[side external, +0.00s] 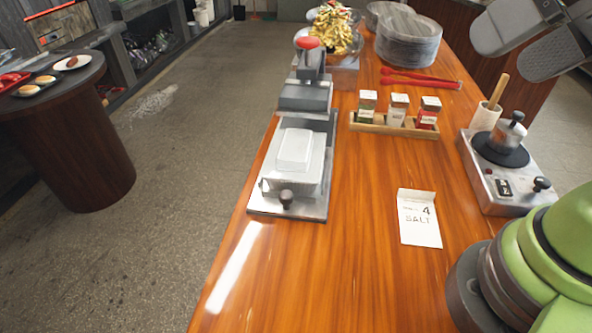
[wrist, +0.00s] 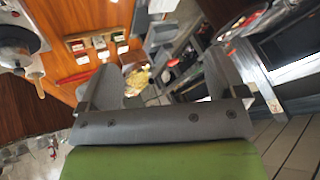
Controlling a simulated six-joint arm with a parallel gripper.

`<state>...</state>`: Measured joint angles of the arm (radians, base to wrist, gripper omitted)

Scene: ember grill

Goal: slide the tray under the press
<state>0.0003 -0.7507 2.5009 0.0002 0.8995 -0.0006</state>
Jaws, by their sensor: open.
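A metal tray (side external: 266,183) with a white block (side external: 295,150) on it sits at the near end of a steel base on the wooden counter. A dark round knob (side external: 286,198) is at the tray's front. The grey press (side external: 305,97), with a red handle top (side external: 307,43), stands at the far end of the same base, behind the tray. The tray is in front of the press. My gripper (side external: 505,52) is open and empty, high at the upper right, well away from the tray. In the wrist view my gripper (wrist: 163,72) shows two spread fingers with nothing held.
A spice rack (side external: 380,128) with 3 jars stands right of the press, with red tongs (side external: 420,78) behind. A salt card (side external: 418,218) lies on the counter (side external: 330,270). A steel appliance (side external: 500,178) stands at right. Counter in front of the tray is clear.

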